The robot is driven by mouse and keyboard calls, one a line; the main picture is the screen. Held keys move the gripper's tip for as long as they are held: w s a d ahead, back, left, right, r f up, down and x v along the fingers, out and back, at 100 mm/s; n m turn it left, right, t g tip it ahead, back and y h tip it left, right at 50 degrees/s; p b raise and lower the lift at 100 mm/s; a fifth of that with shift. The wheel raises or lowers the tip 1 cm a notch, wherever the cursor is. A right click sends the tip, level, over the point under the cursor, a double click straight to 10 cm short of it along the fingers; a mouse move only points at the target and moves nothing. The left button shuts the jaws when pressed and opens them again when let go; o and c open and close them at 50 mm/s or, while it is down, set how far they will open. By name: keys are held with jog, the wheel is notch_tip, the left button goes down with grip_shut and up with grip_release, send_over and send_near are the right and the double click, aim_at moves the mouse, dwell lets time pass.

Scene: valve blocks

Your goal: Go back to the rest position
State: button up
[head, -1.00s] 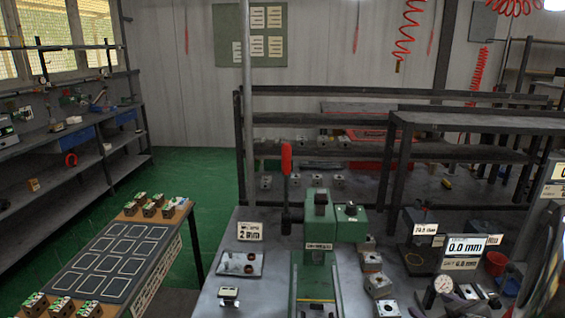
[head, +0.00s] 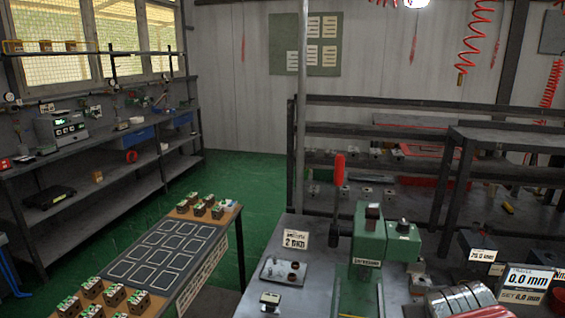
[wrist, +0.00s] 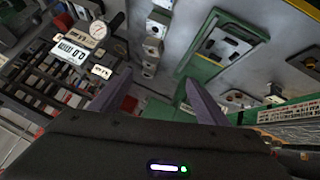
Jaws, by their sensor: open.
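My gripper (wrist: 157,78) shows in the wrist view with its two grey fingers spread wide apart. Nothing is held between them. Behind the fingers lies a grey bench top (wrist: 180,45), seen tilted, with a row of metal blocks (wrist: 152,46) and a green press (wrist: 205,50). The fingers look apart from these, though the exact distance cannot be told. I cannot make out my gripper with certainty in the head view. The green press (head: 365,262) stands on the bench there, with a red-handled lever at its left.
A side table (head: 160,250) at the left holds dark outlined pads and several green-topped blocks (head: 205,207). A display reading 0.0 mm (head: 530,280) stands at lower right. Shelves (head: 90,165) line the left wall. Green floor (head: 255,190) is open between.

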jog(key=s+a+g+y, duration=0.1)
jog(key=s+a+y, duration=0.1)
jog(key=s+a, duration=0.3)
jog(key=s+a+r+n+g+y, duration=0.1)
jog(key=s+a, duration=0.4)
jog(key=a, duration=0.7)
jog(key=shift+s+y, duration=0.3)
jog(key=shift+y, duration=0.5)
